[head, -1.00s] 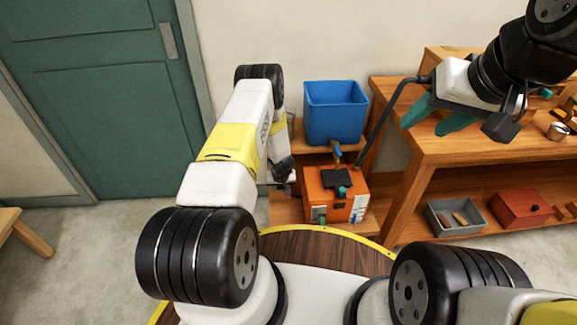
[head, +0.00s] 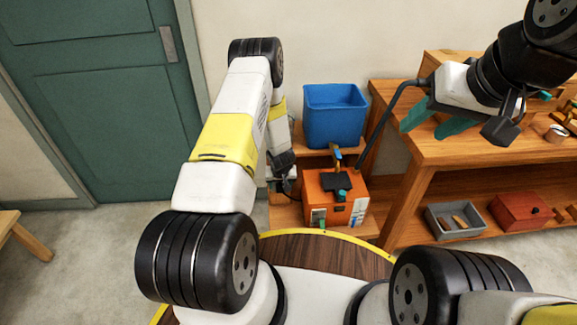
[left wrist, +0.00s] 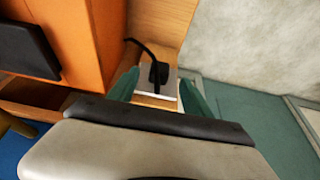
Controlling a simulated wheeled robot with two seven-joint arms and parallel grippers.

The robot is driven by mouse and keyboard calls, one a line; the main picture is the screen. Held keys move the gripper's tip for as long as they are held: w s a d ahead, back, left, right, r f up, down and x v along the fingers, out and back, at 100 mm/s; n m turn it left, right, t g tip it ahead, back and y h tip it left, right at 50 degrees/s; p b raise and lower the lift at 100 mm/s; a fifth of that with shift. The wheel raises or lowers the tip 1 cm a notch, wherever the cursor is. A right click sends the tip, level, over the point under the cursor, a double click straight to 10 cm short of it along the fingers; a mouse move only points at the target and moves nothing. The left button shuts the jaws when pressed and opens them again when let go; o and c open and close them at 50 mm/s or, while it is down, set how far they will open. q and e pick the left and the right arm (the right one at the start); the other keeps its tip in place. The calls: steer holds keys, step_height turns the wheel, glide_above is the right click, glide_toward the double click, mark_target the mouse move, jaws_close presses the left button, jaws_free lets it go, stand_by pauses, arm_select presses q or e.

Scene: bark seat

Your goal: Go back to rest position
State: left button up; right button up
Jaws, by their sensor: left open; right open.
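My left arm rises at the left in the head view. Its dark wrist hangs beside the orange box (head: 325,205), and its fingers are hidden there. In the left wrist view my left gripper (left wrist: 160,92) is open, its two teal fingers apart with nothing held. A pale plate with a black plug and cable (left wrist: 158,74) shows beyond and between the fingertips; I cannot tell the distance. My right gripper (head: 430,118) is open and empty, its teal fingers pointing left and down in front of the wooden workbench (head: 480,148).
A blue bin (head: 335,118) stands on a low wooden stand behind the orange box. A grey tray (head: 440,235) and a red box (head: 518,211) sit on the bench's lower shelf. A green door (head: 100,110) is at left, with clear floor before it.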

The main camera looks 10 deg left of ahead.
arm_select(q)
steer(key=d+r+m+t+h, duration=0.1)
steer(key=d+r, duration=0.1)
steer(key=r, duration=1.3)
steer(key=d+r+t+h, duration=0.1)
steer(key=d+r+h, duration=0.15)
steer(key=r, duration=1.15)
steer(key=s+d+r+m, duration=0.1)
steer(key=s+r, duration=0.4)
steer(key=r, duration=0.3)
steer(key=s+d+r, duration=0.1)
steer(key=s+r, duration=0.3)
steer(key=r, duration=0.4)
steer(key=s+a+r+m, duration=0.1)
steer(key=s+r, duration=0.3)
steer(key=s, duration=0.7)
steer(key=s+a+r, duration=0.1)
steer(key=s+r, duration=0.3)
steer(key=s, duration=0.8)
steer(key=shift+r+m, duration=0.4)
